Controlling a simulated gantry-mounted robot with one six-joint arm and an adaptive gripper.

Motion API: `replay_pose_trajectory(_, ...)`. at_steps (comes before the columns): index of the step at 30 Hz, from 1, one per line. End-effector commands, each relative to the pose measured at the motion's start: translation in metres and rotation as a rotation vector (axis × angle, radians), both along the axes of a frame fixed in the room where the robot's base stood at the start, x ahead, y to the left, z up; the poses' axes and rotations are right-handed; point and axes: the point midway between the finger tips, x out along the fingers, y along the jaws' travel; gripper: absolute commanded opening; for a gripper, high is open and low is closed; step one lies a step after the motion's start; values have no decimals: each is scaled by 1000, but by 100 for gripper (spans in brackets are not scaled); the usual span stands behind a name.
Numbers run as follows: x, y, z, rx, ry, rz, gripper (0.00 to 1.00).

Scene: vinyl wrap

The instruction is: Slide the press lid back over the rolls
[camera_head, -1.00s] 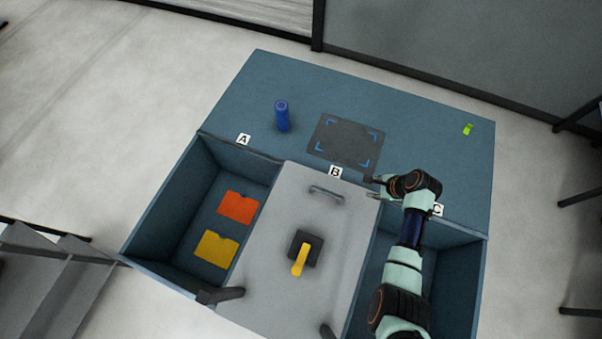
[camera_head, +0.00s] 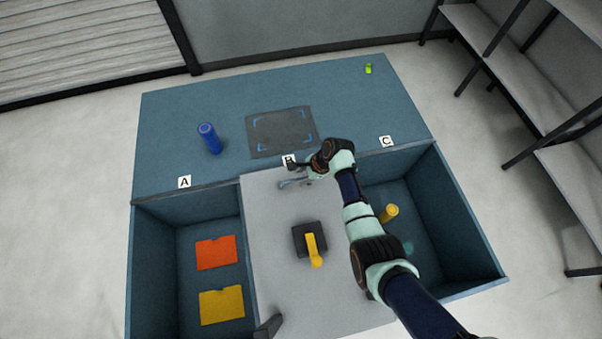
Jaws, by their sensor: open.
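The press lid (camera_head: 272,240) is a flat grey panel lying over the middle bay, behind which label B stands. A small grey bar handle (camera_head: 288,184) sits near its far edge, and a dark block with a yellow lever (camera_head: 314,250) is at its middle. My gripper (camera_head: 299,172) is open, its fingers pointing left, at the right end of the bar handle. I cannot tell whether it touches the handle. A yellow roll (camera_head: 389,213) and a teal piece (camera_head: 408,248) are in the right bay, partly behind my arm. Anything under the lid is hidden.
A small green object (camera_head: 368,68) lies at the far right. The left bay holds an orange card (camera_head: 216,252) and a yellow card (camera_head: 222,304).

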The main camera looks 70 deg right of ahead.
Motion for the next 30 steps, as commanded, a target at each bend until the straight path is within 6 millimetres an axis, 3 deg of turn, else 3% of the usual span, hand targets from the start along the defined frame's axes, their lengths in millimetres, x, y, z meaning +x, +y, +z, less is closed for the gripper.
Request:
replay_pose_trajectory(1, 3, 0, -14, -2, -1, 1, 41)
replay_pose_trajectory(3, 6, 0, -17, -1, -1, 1, 41)
replay_pose_trajectory(11, 8, 0, -14, -1, -1, 0, 41)
replay_pose_trajectory(12, 7, 0, -14, -1, -1, 0, 40)
replay_pose_trajectory(19, 7, 0, -15, -1, -1, 0, 1)
replay_pose_trajectory(30, 7, 0, -15, -1, -1, 0, 0)
